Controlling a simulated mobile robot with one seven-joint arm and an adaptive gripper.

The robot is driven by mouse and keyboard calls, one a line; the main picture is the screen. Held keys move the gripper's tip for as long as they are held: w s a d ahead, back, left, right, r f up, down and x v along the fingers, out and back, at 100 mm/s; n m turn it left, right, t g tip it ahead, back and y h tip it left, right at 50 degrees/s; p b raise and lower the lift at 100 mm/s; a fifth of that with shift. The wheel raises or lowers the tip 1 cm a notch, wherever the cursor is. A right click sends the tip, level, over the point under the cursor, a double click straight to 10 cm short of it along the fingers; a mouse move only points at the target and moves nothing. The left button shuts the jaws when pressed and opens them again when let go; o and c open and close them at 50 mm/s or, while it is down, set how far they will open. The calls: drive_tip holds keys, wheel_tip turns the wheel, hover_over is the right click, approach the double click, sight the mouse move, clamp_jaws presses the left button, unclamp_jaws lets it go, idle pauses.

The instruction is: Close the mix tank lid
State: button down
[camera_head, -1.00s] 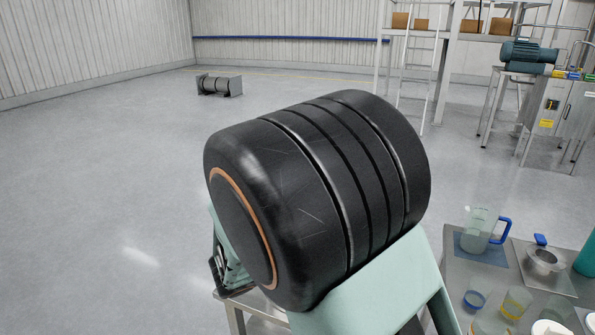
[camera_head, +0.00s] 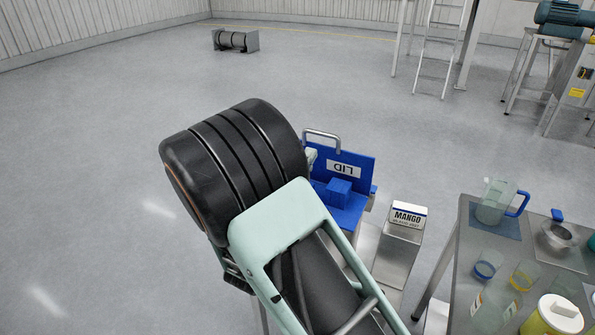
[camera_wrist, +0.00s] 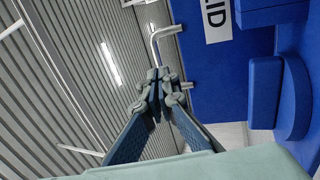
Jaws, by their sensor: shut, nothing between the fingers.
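The mix tank lid is a blue panel (camera_head: 357,160) marked LID, standing upright, its label upside down in the head view. It has a bent metal handle (camera_head: 322,133) along its upper edge. In the wrist view the lid (camera_wrist: 205,65) fills the upper right, and the handle (camera_wrist: 157,45) rises just beyond my fingertips. My gripper (camera_wrist: 158,78) is shut and empty, close beside the handle and the lid's edge. I cannot tell whether it touches them. In the head view my dark arm link hides most of the gripper. A blue block (camera_head: 340,190) sits in front of the lid.
A steel box (camera_head: 400,252) with a MANGO sign (camera_head: 407,215) stands right of the tank. Open floor lies left.

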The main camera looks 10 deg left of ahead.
sight(315, 145)
drive_tip(key=shift+p+x, duration=0.6)
drive_tip(key=shift+x, duration=1.55)
